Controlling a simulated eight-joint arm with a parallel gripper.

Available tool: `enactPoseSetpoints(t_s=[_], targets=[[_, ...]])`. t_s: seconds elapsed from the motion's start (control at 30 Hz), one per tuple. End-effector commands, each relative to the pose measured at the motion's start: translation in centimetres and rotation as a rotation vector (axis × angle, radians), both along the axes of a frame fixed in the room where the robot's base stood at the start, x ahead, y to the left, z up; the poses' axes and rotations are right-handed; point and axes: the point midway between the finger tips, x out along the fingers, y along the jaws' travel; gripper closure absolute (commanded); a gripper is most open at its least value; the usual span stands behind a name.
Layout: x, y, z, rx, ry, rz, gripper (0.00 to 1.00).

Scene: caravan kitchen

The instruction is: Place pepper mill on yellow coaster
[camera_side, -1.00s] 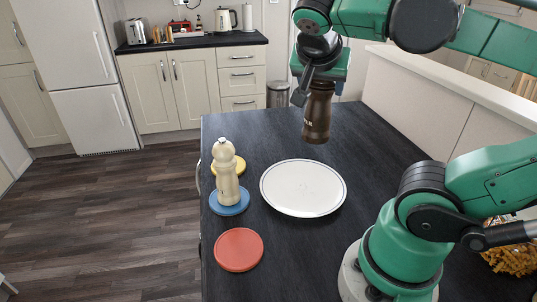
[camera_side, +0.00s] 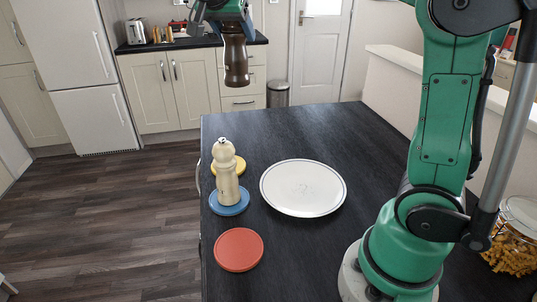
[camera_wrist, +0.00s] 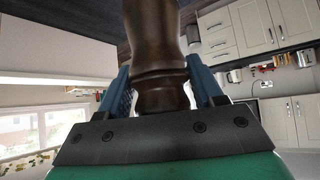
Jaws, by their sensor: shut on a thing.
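My gripper (camera_side: 226,22) is shut on a dark brown wooden mill (camera_side: 236,64), the pepper mill. The mill hangs well above the table near its far left end, roughly upright in the side view. In the wrist view the brown mill (camera_wrist: 155,40) sits between the blue finger pads of my gripper (camera_wrist: 161,88). The yellow coaster (camera_side: 240,163) lies on the dark table near its left edge, partly hidden behind a cream mill (camera_side: 227,178). Nothing is seen standing on the yellow coaster's visible part.
The cream mill stands on the blue coaster (camera_side: 231,209), just in front of the yellow one. A red coaster (camera_side: 238,250) lies nearer, empty. A white plate (camera_side: 303,187) lies to the right. A pasta jar (camera_side: 513,240) stands far right. The table's far part is clear.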

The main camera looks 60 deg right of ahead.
Motion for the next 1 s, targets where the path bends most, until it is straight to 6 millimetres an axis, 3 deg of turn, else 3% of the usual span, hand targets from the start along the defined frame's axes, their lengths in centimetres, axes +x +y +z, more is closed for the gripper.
enactPoseSetpoints(t_s=[0.1, 0.2, 0.47, 1.0], targets=[[2.6, 0.0, -0.9, 0.000, 0.001, 0.004, 1.00], [3.9, -0.1, -1.5, 0.000, 0.001, 0.005, 1.00], [4.9, -0.1, -3.8, 0.000, 0.001, 0.008, 1.00], [4.8, 0.0, -16.7, 0.000, 0.001, 0.008, 1.00]])
